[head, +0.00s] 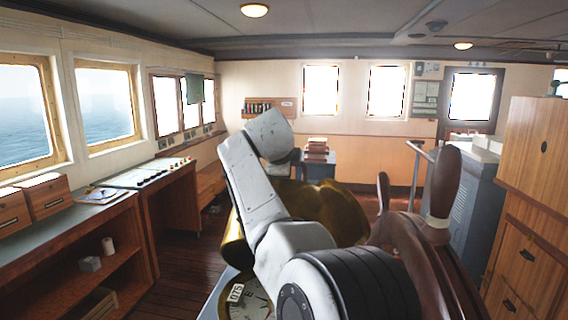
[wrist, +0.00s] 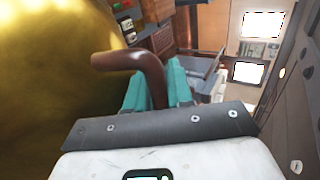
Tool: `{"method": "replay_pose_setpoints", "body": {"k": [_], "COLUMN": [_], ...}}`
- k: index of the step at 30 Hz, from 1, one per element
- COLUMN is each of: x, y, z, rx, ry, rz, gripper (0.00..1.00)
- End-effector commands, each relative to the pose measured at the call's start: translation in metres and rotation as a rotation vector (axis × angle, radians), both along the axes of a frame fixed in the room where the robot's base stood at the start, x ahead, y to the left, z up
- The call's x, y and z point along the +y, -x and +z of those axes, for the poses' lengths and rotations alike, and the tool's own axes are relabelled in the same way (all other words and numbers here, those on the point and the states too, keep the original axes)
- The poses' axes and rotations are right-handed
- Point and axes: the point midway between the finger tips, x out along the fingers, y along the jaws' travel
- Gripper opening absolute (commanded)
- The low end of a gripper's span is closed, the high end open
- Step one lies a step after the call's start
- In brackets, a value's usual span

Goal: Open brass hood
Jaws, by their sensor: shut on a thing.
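The brass hood (head: 318,203) is a large rounded golden dome in the middle of the head view, partly hidden behind my white arm. It also fills the left of the wrist view (wrist: 50,80) as a blurred gold curve. A brown curved handle (wrist: 125,60) stands beside the hood in the wrist view. My gripper (wrist: 155,85) has teal fingers, one on each side of the handle, and is shut on it. The gripper's fingers are hidden in the head view. A compass card (head: 245,297) marked 075 shows below the hood at its left.
A wooden steering wheel (head: 415,255) with a spoke handle stands close at the right of my arm. A console with shelves (head: 75,240) runs along the left wall. A wooden cabinet (head: 530,190) stands at the right. Dark floor (head: 180,262) is clear between the console and the hood.

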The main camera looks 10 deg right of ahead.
Motion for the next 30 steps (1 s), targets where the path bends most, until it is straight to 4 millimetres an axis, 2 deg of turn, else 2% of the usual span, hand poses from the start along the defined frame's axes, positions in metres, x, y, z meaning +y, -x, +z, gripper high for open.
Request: {"method": "replay_pose_setpoints", "body": {"k": [1,16,17,18,30], "x": [-0.0011,-0.0016,-0.0015,-0.0015,0.0037], "y": [0.0004,-0.0002,-0.0002,-0.0002,0.0085], "z": [-0.0139,-0.0151,-0.0151,-0.0151,-0.0096], "rx": [0.027,0.033,0.033,0.033,0.026], "ry": [-0.004,-0.007,-0.007,-0.007,-0.006], "rz": [-0.002,-0.001,-0.001,-0.001,-0.001], "gripper": [0.00,0.00,0.24,0.27,0.27]}}
